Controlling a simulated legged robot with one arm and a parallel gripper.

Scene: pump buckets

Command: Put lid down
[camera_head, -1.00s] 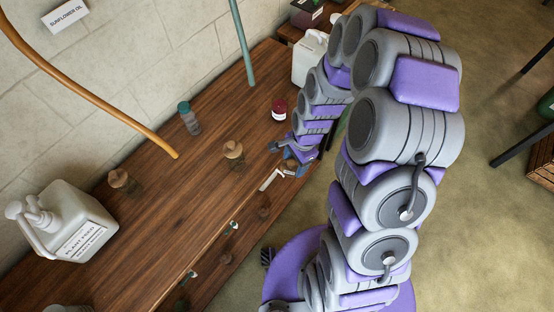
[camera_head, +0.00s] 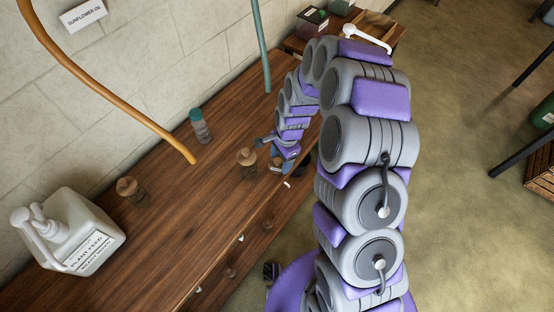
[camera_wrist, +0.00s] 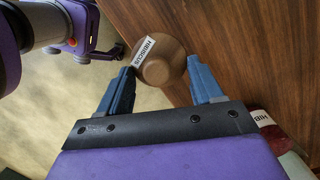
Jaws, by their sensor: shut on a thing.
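A round brown lid (camera_wrist: 165,62) with a white "HIBISCUS" label sits between the blue fingers of my gripper (camera_wrist: 160,82) in the wrist view. My gripper is shut on it. In the head view my gripper (camera_head: 272,150) is over the front edge side of the wooden counter (camera_head: 190,215), right of a corked jar. The lid is hard to make out there. A jar with red contents and a label starting "HIB" (camera_wrist: 262,120) shows at the lower right of the wrist view. My arm hides that jar in the head view.
On the counter stand corked jars (camera_head: 247,161) (camera_head: 131,190), a teal-capped bottle (camera_head: 200,126) and a white plant feed jug (camera_head: 75,235). An orange hose (camera_head: 110,85) and a teal hose (camera_head: 261,45) hang above. Bare counter lies between the jars.

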